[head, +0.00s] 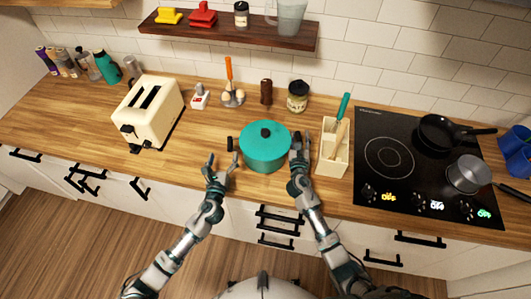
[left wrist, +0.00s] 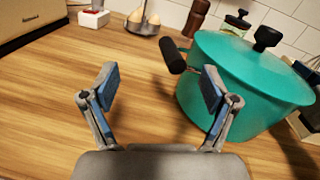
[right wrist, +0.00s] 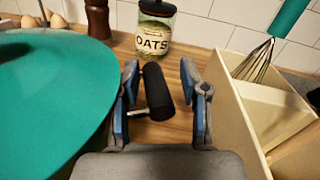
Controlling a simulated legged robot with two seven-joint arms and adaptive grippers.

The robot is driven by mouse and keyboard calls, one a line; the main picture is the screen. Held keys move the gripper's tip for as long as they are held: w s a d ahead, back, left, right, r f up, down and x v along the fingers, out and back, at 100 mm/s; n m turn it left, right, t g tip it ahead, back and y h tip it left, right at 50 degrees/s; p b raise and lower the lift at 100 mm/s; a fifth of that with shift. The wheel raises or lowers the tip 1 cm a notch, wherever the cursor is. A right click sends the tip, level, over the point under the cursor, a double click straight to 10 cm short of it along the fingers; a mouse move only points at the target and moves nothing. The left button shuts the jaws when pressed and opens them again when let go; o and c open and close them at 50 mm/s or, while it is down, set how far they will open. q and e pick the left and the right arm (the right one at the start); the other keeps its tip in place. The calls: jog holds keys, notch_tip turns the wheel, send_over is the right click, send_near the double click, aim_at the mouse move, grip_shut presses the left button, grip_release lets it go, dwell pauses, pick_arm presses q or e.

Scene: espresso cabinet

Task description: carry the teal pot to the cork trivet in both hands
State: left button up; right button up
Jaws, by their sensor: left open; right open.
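The teal pot (head: 265,152), lidded with a black knob, stands upright on the wooden counter. It also shows in the left wrist view (left wrist: 245,85) and the right wrist view (right wrist: 45,110). My left gripper (head: 222,163) is open and empty, left of the pot. The pot's left black handle (left wrist: 173,56) lies just beyond its right finger, outside the jaws. My right gripper (head: 300,142) is open at the pot's right side, with the right black handle (right wrist: 157,92) between its fingers. I cannot make out a cork trivet in any view.
A cream utensil box (head: 333,160) stands close right of my right gripper, beside the black cooktop (head: 390,180) with a pan and saucepan. A cream toaster (head: 150,112) stands left. An oats jar (head: 297,97) and pepper mill (head: 266,92) are behind the pot.

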jog(key=o, duration=0.7)
jog(key=shift+d, duration=0.45)
pick_arm(q)
jog(key=shift+d, duration=0.7)
pick_arm(e)
jog(key=shift+o, duration=0.4)
jog(key=shift+d+f, duration=0.15)
jog(key=shift+d, duration=0.15)
pick_arm(q)
jog(key=shift+a, duration=0.15)
pick_arm(e)
jog(key=shift+a, duration=0.15)
pick_arm(q)
jog(key=shift+a, duration=0.45)
pick_arm(e)
jog(key=shift+a, duration=0.45)
pick_arm(q)
jog(key=shift+d, duration=0.1)
pick_arm(e)
jog(key=s+a, duration=0.1)
jog(key=s, duration=1.1)
pick_arm(q)
jog(key=shift+d, duration=0.1)
